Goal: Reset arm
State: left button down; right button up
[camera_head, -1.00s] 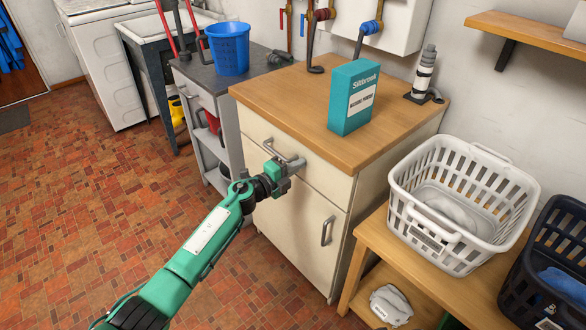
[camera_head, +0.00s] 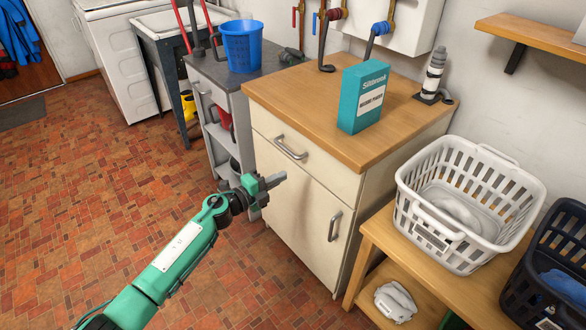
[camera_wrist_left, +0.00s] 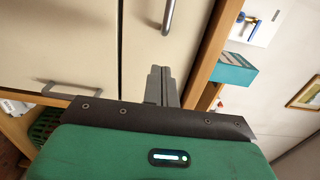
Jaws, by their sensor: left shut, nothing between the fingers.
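My left arm reaches in from the bottom left of the head view. Its left gripper (camera_head: 276,181) is shut and empty, in front of the cream cabinet (camera_head: 290,207) and below the drawer handle (camera_head: 290,148). The drawer is closed. In the left wrist view the shut fingers (camera_wrist_left: 160,76) point at the cabinet front. The drawer handle also shows there (camera_wrist_left: 169,15), apart from the fingers, and the door handle (camera_wrist_left: 72,90) lies at the left. My right gripper is not in view.
A teal box (camera_head: 363,97) stands on the cabinet's wooden top (camera_head: 300,95). A white laundry basket (camera_head: 462,205) sits on a wooden bench (camera_head: 392,245) at right. A grey cart (camera_head: 213,105) with a blue bucket (camera_head: 242,46) stands at left. The tiled floor (camera_head: 100,190) at left is clear.

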pick_arm(q)
jog(key=v, duration=0.3)
jog(key=shift+s+a+r, duration=0.1)
jog(key=shift+s+a, duration=0.05)
jog(key=shift+s, duration=0.1)
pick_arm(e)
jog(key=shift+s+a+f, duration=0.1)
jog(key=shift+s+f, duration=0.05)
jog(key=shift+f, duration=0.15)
